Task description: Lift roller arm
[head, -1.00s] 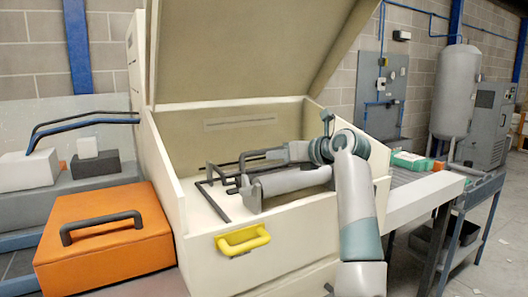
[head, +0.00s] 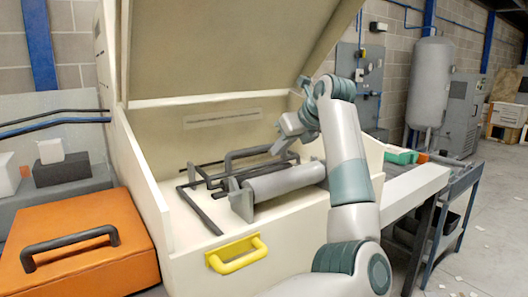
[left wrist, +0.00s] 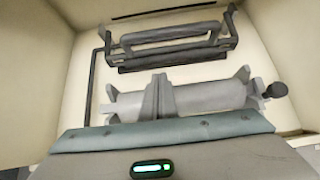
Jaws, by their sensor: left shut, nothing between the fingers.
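An open cream box (head: 285,225) holds a dark roller arm (head: 258,153), a bent bar frame lying low inside. The arm also spans the top of the left wrist view (left wrist: 172,34). A light grey roller (head: 285,182) lies in front of it between end brackets; it also shows in the left wrist view (left wrist: 205,98). My left gripper (head: 279,150) is above the box floor, near the right end of the bar. In the left wrist view its fingers (left wrist: 158,95) are shut and empty, and hide the roller's middle. I cannot tell whether they touch anything. My right gripper is out of view.
The box lid (head: 235,50) is raised behind. A yellow handle (head: 237,255) is on the box front. An orange case (head: 85,245) with a dark handle stands at left. A pale bench (head: 415,190) with a green item (head: 400,155) is at right.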

